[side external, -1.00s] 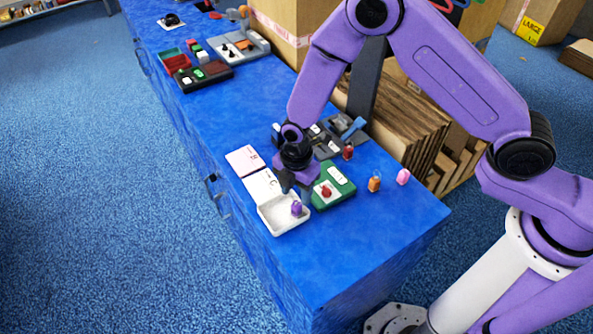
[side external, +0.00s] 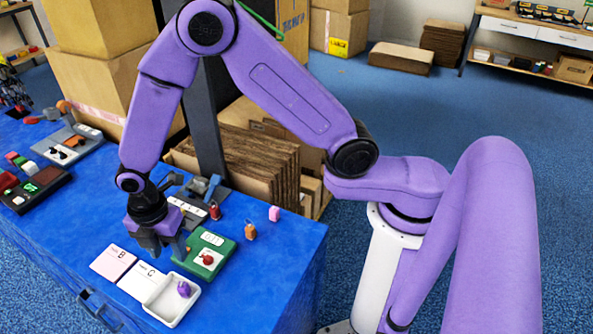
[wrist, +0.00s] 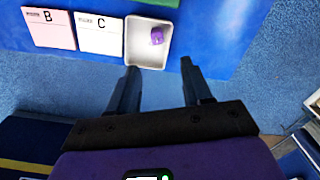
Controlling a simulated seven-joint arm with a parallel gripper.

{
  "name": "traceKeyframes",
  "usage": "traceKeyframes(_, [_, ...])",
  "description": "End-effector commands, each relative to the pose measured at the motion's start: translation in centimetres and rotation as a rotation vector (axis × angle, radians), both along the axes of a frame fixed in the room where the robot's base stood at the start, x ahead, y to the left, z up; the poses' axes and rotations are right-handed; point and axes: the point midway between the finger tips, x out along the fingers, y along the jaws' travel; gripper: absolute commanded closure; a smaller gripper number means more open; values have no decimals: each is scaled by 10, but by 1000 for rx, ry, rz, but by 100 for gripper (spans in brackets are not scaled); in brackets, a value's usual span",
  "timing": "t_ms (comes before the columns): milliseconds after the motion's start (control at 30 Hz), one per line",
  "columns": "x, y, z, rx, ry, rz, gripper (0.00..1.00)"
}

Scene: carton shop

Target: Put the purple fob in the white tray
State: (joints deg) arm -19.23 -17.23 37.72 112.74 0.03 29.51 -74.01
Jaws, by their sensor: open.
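The purple fob (side external: 184,289) lies inside the white tray (side external: 160,312), toward one side of its floor. In the wrist view, the fob (wrist: 157,36) also sits within the walls of the tray (wrist: 132,46), apart from my fingers. My gripper (side external: 165,251) is open and empty. It hangs above the table, clear of the tray. In the wrist view, the two fingers of my gripper (wrist: 158,70) are spread apart with nothing between them.
Pink card B (side external: 113,262) and white card C (side external: 140,281) lie beside the tray. A green tray (side external: 212,241) with a red piece is close by. An orange fob (side external: 250,231) and a pink fob (side external: 274,213) stand on the table. Cardboard sheets (side external: 240,155) stand behind.

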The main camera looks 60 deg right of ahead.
Motion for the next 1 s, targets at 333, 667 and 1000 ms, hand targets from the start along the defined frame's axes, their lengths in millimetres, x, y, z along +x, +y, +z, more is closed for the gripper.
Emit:
traceKeyframes(333, [-47,-36,66,11,-10,-225,51])
traceKeyframes(667, [-116,-92,115,19,-9,-453,51])
traceKeyframes(1000, [-198,-160,147,30,-5,-686,51])
